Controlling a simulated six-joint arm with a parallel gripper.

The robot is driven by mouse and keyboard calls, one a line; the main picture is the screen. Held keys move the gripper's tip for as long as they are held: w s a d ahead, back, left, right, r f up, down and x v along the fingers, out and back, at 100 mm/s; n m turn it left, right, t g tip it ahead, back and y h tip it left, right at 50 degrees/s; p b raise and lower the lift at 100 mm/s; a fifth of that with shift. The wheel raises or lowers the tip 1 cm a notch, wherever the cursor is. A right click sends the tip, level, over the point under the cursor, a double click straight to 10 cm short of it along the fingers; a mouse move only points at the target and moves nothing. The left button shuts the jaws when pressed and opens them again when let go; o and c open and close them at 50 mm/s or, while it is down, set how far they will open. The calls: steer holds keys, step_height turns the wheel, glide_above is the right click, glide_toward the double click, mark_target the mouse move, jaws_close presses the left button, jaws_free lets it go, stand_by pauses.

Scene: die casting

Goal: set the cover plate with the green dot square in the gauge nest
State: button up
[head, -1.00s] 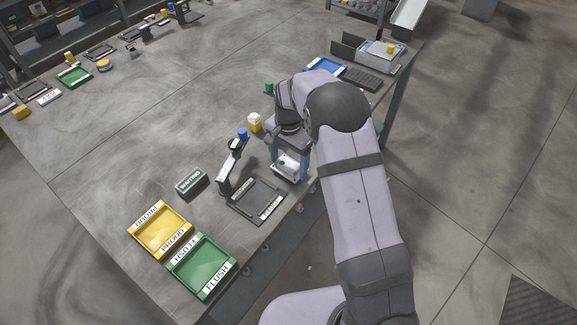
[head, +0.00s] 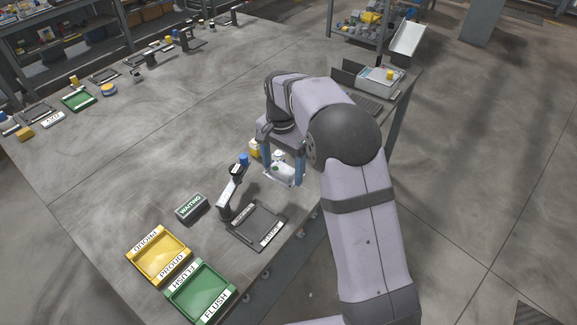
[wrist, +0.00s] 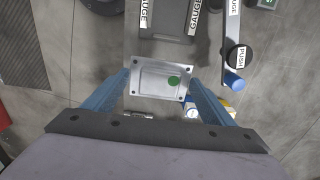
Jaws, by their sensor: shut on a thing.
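The cover plate (wrist: 148,80) is a silver rectangle with holes near its corners and a green dot (wrist: 174,80) on its right half in the wrist view. My gripper (wrist: 160,86) is shut on it, one blue finger at each short end. In the head view the plate (head: 283,176) hangs between the fingers of my gripper (head: 281,168), apart from the gauge nest and above and to its right in the picture. The gauge nest (head: 256,226) is a dark square frame with white labels and looks empty. Its labelled edge also shows at the top of the wrist view (wrist: 165,37).
A gauge stand (head: 230,195) with a blue-tipped arm rises at the nest's left side. A dark WAITING block (head: 190,207), a yellow PROUD tray (head: 158,255) and a green FLUSH tray (head: 200,293) lie further left. A yellow item (head: 254,148) stands behind my gripper.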

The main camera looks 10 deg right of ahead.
steer(key=s+a+r+n+p, duration=0.1)
steer(key=a+r+p, duration=0.2)
steer(key=a, duration=0.1)
steer(key=n+p, duration=0.3)
steer(key=p, duration=0.2)
glide_above(259, 225)
steer(key=shift+w+f+n+b, duration=0.15)
steer(key=shift+f+n, duration=0.8)
steer(key=shift+n, duration=1.4)
steer(key=shift+f+n+b, duration=0.1)
steer(key=shift+f+n, duration=0.85)
steer(key=shift+n, duration=1.45)
steer(key=shift+w+f+n+b, duration=0.15)
steer(key=shift+f+n, duration=0.8)
steer(key=shift+n, duration=1.4)
steer(key=shift+s+f, duration=0.1)
steer(key=shift+f, duration=0.15)
steer(key=shift+f+b, duration=2.55)
steer(key=shift+f, duration=0.6)
steer(key=shift+s+f, duration=0.2)
steer(key=shift+f, duration=0.45)
